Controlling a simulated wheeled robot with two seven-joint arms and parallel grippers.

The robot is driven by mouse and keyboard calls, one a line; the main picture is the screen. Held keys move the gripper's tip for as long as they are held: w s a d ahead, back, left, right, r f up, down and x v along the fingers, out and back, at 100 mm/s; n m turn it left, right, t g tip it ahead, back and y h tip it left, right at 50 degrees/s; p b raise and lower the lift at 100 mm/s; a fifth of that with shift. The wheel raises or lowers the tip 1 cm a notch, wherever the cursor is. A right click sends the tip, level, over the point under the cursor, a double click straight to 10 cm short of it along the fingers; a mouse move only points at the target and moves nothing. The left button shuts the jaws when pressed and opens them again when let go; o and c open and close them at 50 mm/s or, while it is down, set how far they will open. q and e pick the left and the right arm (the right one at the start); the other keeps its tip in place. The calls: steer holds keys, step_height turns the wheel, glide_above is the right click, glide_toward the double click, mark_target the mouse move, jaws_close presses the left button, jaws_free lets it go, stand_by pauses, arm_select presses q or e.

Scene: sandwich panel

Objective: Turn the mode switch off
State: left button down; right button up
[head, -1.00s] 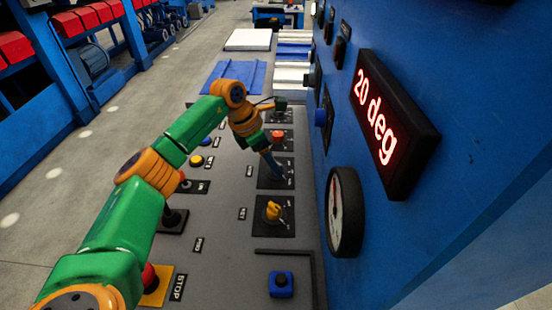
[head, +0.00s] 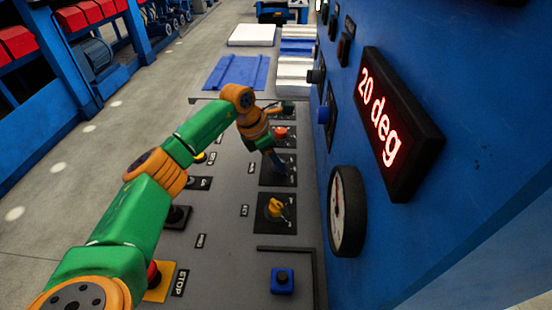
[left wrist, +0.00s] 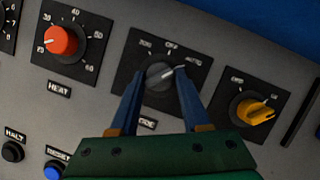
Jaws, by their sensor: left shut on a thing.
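The mode switch (left wrist: 160,76) is a dark grey knob on a black plate, in the middle of the left wrist view. OFF is printed at the top of its plate and AUTO at the upper right. Its light pointer mark is toward the AUTO side. My left gripper (left wrist: 159,73) has its two blue fingers on either side of the knob, shut on it. In the head view my left gripper (head: 276,164) reaches down onto the mode switch plate (head: 291,180) and hides the knob. My right gripper is in neither view.
A red heat knob (left wrist: 61,40) and a yellow knob (left wrist: 255,111) flank the switch. A black button (left wrist: 13,152), a blue button (left wrist: 53,171) and a red stop button (head: 153,273) sit on the panel. A blue wall with a display (head: 383,118) reading 20 deg rises at right.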

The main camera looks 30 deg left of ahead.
mark_target(273, 178)
arm_select(q)
steer(key=shift+d+r+n+y+p, duration=0.15)
steer(key=shift+n+y+p, duration=0.25)
steer(key=shift+n, duration=0.6)
steer(key=shift+n+t+y+p, duration=0.3)
steer(key=shift+n+t+p, duration=0.15)
steer(key=shift+n, duration=0.75)
steer(key=shift+d+n+y, duration=0.1)
steer(key=shift+n+y, duration=0.6)
steer(key=shift+n, duration=1.1)
steer(key=shift+c, duration=1.9)
jaws_free()
steer(key=v, duration=0.7)
